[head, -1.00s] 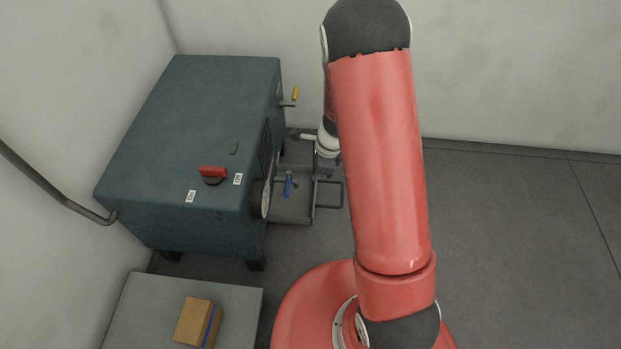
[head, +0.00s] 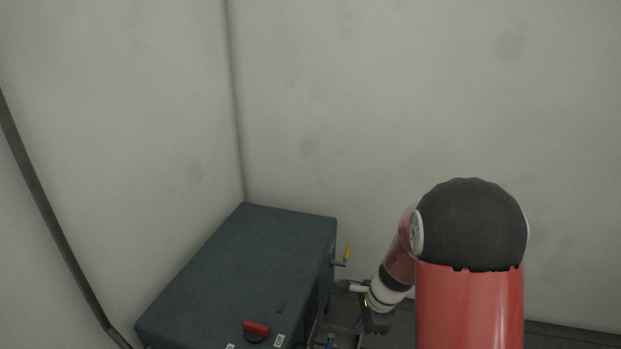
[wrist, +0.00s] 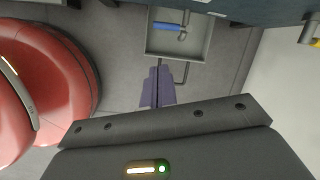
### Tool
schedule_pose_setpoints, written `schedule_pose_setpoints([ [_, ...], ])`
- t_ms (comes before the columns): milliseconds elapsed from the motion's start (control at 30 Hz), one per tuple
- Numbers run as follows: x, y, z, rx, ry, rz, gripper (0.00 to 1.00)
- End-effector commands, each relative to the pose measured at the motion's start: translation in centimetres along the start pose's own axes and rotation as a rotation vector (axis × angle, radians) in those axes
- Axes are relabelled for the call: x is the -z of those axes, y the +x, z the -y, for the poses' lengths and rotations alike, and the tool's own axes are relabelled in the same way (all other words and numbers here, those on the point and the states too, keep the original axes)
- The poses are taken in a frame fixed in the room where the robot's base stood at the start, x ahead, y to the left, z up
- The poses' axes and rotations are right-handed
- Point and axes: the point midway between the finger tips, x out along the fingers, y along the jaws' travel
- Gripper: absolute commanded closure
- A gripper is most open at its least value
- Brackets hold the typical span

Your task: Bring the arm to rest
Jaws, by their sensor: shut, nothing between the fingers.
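My red arm (head: 468,305) stands at the right of the head view, bent at its dark elbow. The white wrist hangs beyond it, beside the machine. My gripper (wrist: 158,72) shows in the wrist view with its two fingers together and nothing between them. In the head view the gripper is small and partly cut off by the dark wrist parts. In the wrist view it is seen against the floor, near a grey tray (wrist: 153,45) with a blue-handled valve (wrist: 167,26).
A dark teal machine (head: 250,260) with a red switch (head: 256,327) and a yellow-handled lever (head: 347,253) stands left of my arm. Pale walls (head: 400,90) close the corner behind. A pipe (head: 45,210) runs along the left wall. Floor shows around the tray.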

Motion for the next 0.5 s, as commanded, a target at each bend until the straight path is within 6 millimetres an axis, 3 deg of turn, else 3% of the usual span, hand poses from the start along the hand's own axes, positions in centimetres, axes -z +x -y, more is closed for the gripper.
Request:
schedule_pose_setpoints([
  [33, -1.3, -3.7, -0.1, 0.032, -0.103, 0.002, 1.00],
  [200, -4.2, -12.2, -2.3, 0.092, -0.467, -0.030, 1.00],
  [500, -6.9, -24.3, -9.2, 0.145, -1.071, -0.216, 1.00],
])
